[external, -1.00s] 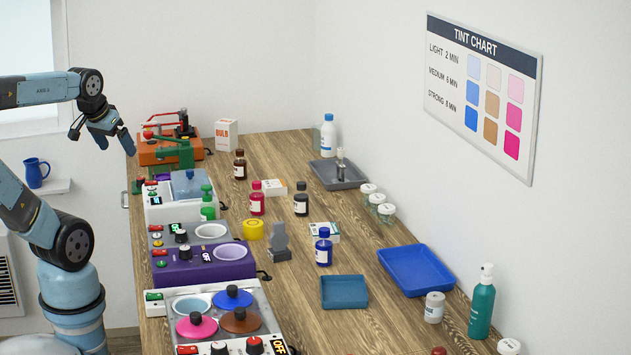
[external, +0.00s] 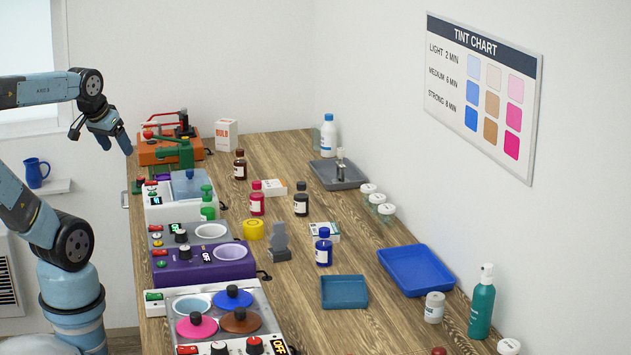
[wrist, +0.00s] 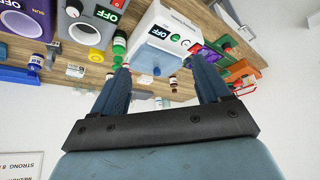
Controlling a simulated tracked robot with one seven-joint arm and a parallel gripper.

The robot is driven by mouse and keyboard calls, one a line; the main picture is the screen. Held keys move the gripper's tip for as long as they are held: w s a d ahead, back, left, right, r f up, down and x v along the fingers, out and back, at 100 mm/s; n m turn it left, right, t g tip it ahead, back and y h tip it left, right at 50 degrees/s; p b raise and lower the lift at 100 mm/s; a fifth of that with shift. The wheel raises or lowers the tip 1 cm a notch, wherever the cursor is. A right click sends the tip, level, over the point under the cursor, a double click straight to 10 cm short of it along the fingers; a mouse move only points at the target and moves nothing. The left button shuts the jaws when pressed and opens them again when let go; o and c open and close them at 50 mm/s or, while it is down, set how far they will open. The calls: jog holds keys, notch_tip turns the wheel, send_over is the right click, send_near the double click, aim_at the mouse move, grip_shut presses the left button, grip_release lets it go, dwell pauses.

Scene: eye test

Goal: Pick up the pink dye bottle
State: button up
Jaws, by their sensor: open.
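The pink dye bottle (external: 257,203) stands upright on the wooden bench in the external view, with a dark pink body, a pale label and a red cap. My gripper (external: 116,146) is open and empty, up in the air off the bench's left edge, well apart from the bottle. In the wrist view my open fingers (wrist: 160,66) spread with nothing between them. I cannot clearly pick out the pink bottle in that view.
A brown bottle (external: 240,165), a black bottle (external: 301,200) and a blue bottle (external: 323,248) stand on the bench near the pink one. The white bath machine (external: 165,212) and the purple machine (external: 180,268) line the left edge. A white box (external: 274,188) lies just behind the pink bottle.

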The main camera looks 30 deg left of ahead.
jog(key=c, duration=0.3)
